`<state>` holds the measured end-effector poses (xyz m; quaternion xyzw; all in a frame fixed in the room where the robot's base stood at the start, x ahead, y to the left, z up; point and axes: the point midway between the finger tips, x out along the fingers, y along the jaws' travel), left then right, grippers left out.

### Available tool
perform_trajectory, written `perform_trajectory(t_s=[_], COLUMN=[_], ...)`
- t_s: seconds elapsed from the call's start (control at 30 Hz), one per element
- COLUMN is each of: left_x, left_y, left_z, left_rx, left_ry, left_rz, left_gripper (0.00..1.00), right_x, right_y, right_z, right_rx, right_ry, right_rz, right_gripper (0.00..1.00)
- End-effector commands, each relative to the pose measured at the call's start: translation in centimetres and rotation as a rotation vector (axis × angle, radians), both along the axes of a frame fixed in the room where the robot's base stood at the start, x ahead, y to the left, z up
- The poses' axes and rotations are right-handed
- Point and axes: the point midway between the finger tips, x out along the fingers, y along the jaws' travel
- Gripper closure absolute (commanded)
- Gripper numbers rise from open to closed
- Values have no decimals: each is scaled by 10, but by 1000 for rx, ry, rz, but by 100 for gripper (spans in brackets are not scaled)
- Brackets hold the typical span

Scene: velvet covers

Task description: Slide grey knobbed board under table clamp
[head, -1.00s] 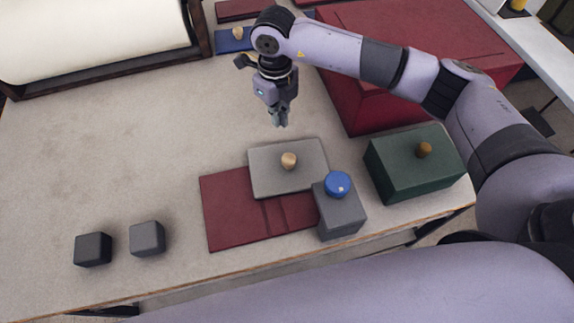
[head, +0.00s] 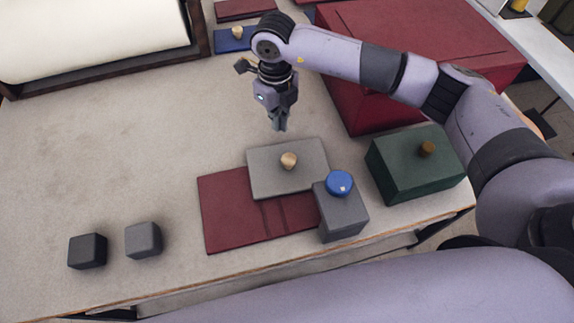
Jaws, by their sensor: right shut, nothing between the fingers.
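The grey board (head: 268,181) with a light wooden knob (head: 289,160) lies partly over the dark red velvet cover (head: 228,213) on the table. A grey block with a blue round knob (head: 340,183) on top, which looks like the table clamp (head: 343,217), stands at the board's lower right corner. Whether the board reaches under it cannot be told. My right gripper (head: 279,127) is shut and empty, pointing down above the table just behind the board, apart from the knob. My left gripper is not in view.
A green box (head: 415,168) with a brown knob stands right of the clamp. A large red box (head: 400,50) is behind it. Two dark cubes, one black (head: 87,251) and one grey (head: 143,240), sit front left. A blue knobbed board (head: 234,42) lies at the back.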

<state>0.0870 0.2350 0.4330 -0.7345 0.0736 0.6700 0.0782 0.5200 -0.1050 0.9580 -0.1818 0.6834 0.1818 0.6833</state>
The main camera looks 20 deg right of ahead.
Motion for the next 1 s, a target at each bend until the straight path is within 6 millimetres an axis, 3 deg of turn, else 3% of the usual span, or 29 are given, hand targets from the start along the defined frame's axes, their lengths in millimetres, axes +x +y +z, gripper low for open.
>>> perform_trajectory(t_s=[1.0], left_x=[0], left_y=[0], left_z=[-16], left_rx=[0], left_ry=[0], left_rz=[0], left_gripper=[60], right_x=[0], right_y=[0], right_z=[-19], right_rx=[0], right_ry=[0], right_rz=[0], right_gripper=[100])
